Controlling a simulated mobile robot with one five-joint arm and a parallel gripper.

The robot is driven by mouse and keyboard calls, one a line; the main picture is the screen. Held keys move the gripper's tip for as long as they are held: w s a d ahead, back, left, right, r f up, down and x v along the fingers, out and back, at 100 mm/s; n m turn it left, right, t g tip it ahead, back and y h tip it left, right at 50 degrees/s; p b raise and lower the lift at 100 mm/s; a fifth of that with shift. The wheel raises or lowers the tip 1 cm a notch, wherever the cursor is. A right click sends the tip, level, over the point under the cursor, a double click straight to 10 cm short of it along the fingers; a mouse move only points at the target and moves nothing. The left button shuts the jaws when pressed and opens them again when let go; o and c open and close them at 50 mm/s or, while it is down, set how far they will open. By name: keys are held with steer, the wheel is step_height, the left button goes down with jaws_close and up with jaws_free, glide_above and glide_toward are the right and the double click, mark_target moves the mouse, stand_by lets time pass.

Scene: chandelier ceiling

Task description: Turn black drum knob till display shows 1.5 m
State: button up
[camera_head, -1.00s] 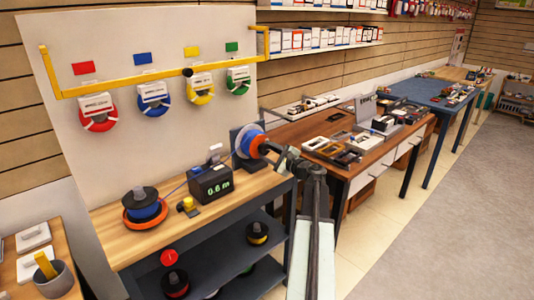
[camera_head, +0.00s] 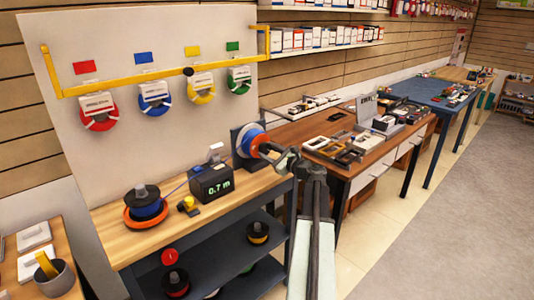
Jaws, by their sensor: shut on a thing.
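The black box with the display (camera_head: 212,184) stands on the wooden bench, and its green digits read 0.7 m. To its right is the cable drum (camera_head: 250,141), with a blue winding, a pale flange and an orange-red hub, on a dark stand. A blue cable runs from the box's left side toward the spool on the bench. My gripper (camera_head: 267,149) is at the right face of the drum, shut on the black knob, which is largely hidden by the jaws. My arm reaches in from the lower right.
A blue spool on an orange ring (camera_head: 146,208) and a small yellow part (camera_head: 188,205) sit left of the box. A brown table (camera_head: 318,131) with trays stands right of my arm. Coloured cable coils hang on the panel behind. The floor at right is clear.

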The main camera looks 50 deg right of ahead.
steer(key=o, duration=1.4)
steer(key=shift+w, duration=0.1)
steer(key=shift+c, duration=0.2)
steer(key=s, duration=0.7)
steer(key=shift+s+a, duration=0.3)
steer(key=shift+s, duration=0.1)
